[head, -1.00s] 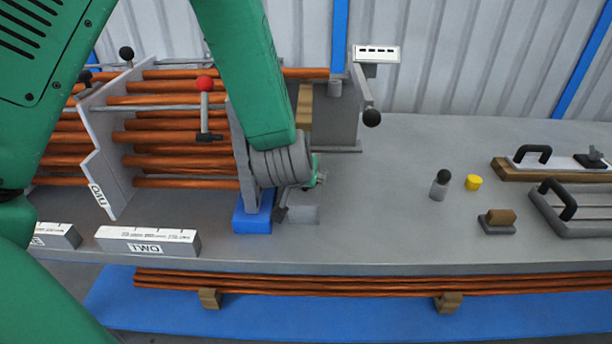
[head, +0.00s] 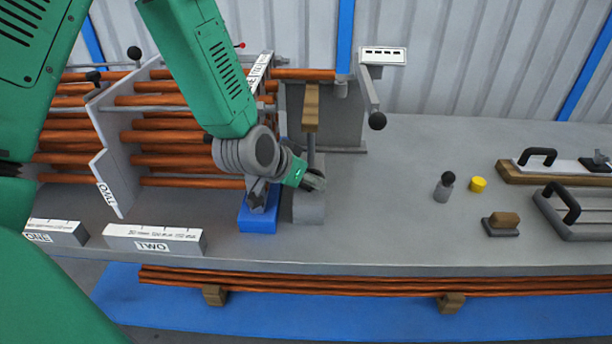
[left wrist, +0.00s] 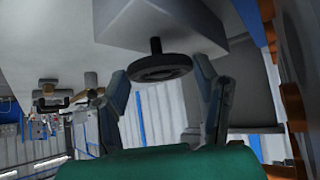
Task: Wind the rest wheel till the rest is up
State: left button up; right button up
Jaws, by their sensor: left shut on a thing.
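The rest is a wooden-topped upright (head: 311,108) on a grey post that rises from a grey block (head: 308,210) near the bench's front. The rest wheel (left wrist: 160,68) is a dark disc on a short stem, joined to the block's face in the left wrist view. My right gripper is in neither view.
A blue block (head: 257,218) sits just left of the rest block. A white-topped block marked TWO (head: 154,240) lies at the front. The bench right of the rest is mostly clear up to a grey, black-topped piece (head: 443,190).

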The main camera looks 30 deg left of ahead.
pick_arm(q)
jog(key=shift+w+r, duration=0.15)
jog(key=shift+w, duration=0.1)
jog(key=o, duration=1.2)
jog(key=shift+c, duration=0.2)
jog(key=shift+s, duration=0.1)
jog(key=shift+f, duration=0.2)
